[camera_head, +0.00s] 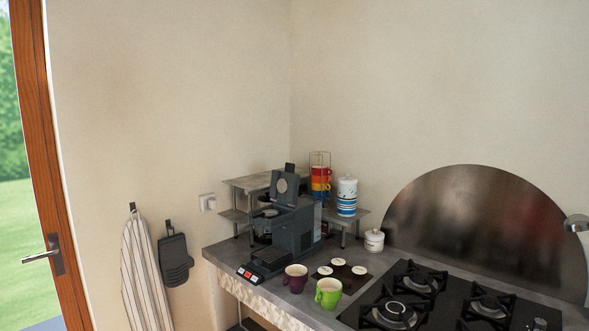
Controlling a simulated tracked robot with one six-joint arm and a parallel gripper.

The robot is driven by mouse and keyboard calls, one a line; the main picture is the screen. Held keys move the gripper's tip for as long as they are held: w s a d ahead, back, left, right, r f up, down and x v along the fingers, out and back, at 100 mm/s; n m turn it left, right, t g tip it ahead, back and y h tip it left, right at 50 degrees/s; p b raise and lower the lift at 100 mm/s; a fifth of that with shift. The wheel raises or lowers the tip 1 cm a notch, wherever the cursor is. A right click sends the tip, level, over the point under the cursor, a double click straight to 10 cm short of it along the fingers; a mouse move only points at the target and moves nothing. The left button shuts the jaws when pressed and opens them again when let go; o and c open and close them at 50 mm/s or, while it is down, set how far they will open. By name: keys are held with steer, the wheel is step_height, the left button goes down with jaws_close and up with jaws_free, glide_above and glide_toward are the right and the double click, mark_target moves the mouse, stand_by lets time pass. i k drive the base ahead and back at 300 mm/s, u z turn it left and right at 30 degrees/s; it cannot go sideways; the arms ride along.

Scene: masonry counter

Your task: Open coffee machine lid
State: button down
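The dark grey coffee machine (295,229) stands on the counter near the room corner. Its lid (285,187) is raised and stands nearly upright above the body, with a pale round disc on its inner face. The top of the machine under the lid looks uncovered. Red buttons show on the low front part of the machine. My gripper is not in view, and nothing is seen touching the lid.
On the counter (222,254) are a purple mug (295,278), a green mug (328,293), a dark mat with pale discs and a white lidded jar (374,240). A black gas hob (440,310) fills the right. Shelves with stacked cups stand behind the machine.

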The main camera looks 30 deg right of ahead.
mark_target(285, 188)
steer(key=i, duration=0.9)
steer(key=z, duration=0.05)
